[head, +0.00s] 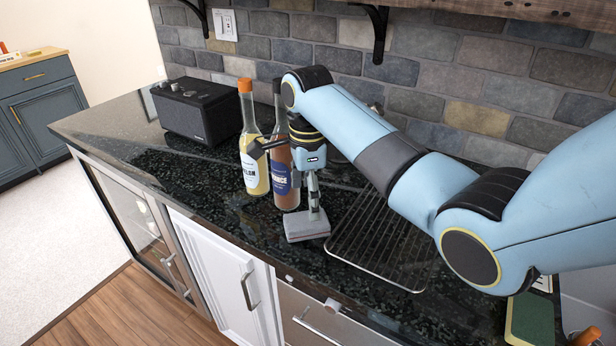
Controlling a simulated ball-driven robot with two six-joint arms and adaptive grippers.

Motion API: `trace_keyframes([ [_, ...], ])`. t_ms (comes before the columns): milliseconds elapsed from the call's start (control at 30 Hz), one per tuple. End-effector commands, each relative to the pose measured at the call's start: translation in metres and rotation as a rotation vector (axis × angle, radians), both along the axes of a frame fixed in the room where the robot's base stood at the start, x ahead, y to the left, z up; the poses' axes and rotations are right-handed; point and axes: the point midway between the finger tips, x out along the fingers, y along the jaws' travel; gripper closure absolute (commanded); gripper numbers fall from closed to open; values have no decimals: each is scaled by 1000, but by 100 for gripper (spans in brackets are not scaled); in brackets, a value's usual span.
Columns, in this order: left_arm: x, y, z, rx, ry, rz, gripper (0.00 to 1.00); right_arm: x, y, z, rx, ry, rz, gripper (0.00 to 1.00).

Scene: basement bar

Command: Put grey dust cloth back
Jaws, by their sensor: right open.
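A small grey folded piece with a pinkish side, which looks like the grey dust cloth (305,226), lies flat on the dark stone counter in the head view. It is just in front of the bottles, left of a wire rack. My right gripper (298,180) comes down from above over it. It is open, with one finger spread out left in front of the bottles and another part reaching down close to the cloth. I cannot tell whether it touches the cloth. My left gripper is out of view.
A bottle with an orange cap (253,150) and a darker bottle (284,180) stand close beside my right gripper. A black speaker (197,112) is farther left. The wire rack (383,245) lies right on the counter (120,130). The counter's left end is clear.

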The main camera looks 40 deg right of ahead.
Motion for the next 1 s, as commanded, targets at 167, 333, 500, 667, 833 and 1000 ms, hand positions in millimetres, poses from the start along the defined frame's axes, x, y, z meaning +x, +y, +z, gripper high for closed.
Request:
trace_keyframes([
  [167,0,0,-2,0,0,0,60,1,-1,33,-2,-4,0,19],
  [333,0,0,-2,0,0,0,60,0,0,49,-1,-1,-1,19],
  [500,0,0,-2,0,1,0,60,0,0,51,-1,0,-1,19],
  [667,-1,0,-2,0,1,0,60,0,0,51,-1,0,-1,19],
  [833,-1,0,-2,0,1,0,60,0,0,51,-1,0,0,19],
  [1000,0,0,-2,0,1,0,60,0,0,50,-1,0,0,19],
])
